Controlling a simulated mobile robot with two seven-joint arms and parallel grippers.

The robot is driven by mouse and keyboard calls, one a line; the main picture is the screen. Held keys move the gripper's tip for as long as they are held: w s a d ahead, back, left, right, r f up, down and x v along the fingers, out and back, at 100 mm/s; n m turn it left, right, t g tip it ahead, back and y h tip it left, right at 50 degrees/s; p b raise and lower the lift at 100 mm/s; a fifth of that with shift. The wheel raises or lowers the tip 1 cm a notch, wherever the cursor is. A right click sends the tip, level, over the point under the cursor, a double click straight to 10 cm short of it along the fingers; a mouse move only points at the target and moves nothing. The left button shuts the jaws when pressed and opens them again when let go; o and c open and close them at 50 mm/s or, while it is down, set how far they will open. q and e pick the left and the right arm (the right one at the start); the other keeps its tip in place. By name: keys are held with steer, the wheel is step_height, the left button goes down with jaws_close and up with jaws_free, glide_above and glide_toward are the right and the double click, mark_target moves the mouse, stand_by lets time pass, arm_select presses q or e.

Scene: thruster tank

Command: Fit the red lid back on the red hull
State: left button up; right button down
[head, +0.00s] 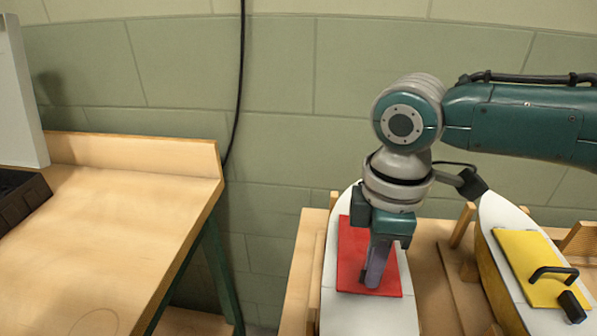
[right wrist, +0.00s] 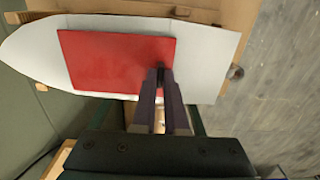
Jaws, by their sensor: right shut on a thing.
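The red lid (head: 352,250) is a flat red plate over the white deck of the left hull (head: 345,315). In the right wrist view the lid (right wrist: 110,60) covers the middle of the white deck (right wrist: 205,55), turned slightly relative to it. I cannot tell whether it is seated or just above the deck. My right gripper (head: 373,283) points down at the lid. Its fingers (right wrist: 161,78) are shut on a dark handle near the lid's edge, mostly hidden between them. The hull's side colour is hidden. My left gripper is not in view.
A second hull with a yellow lid (head: 520,255) and black handle (head: 553,272) stands close on the right. Wooden cradle posts (head: 462,225) stand between the hulls. A wooden bench (head: 110,230) with a dark tray (head: 20,205) is at left, across a gap.

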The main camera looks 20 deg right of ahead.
steer(key=shift+f, duration=0.1)
stand_by(0.4)
steer(key=c, duration=0.9)
jaws_free()
step_height(320, 180, up, 8)
steer(key=p, duration=0.9)
